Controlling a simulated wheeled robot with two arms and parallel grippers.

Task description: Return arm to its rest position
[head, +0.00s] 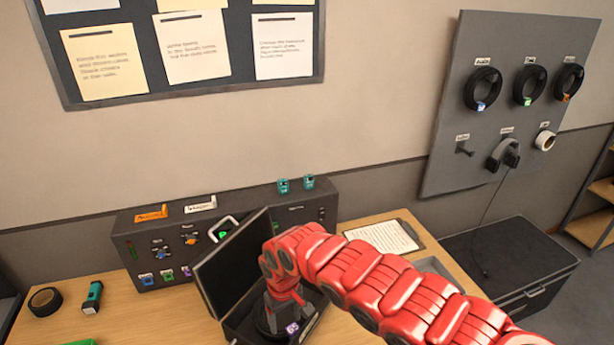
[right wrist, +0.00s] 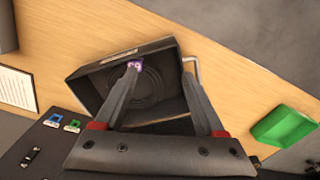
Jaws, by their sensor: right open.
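My red right arm (head: 380,280) reaches in from the lower right in the head view. My right gripper (head: 281,312) points down into an open black case (head: 225,268), whose lid stands raised at its left. In the right wrist view, the gripper (right wrist: 162,70) has its two fingers spread apart, with nothing held between them. A dark round shape (right wrist: 150,88) lies in the case below the fingers. A purple tag (head: 292,328) is in the case; it also shows beside one fingertip in the wrist view (right wrist: 135,65). I cannot tell whether they touch. My left gripper is out of view.
A dark control panel (head: 130,240) with knobs and coloured tags stands behind the case. A clipboard (head: 385,236) lies to the right. A tape roll (head: 45,301) and a teal flashlight (head: 92,297) lie at left. A grey pegboard (head: 450,110) holds several coils. A black chest (head: 510,262) stands below.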

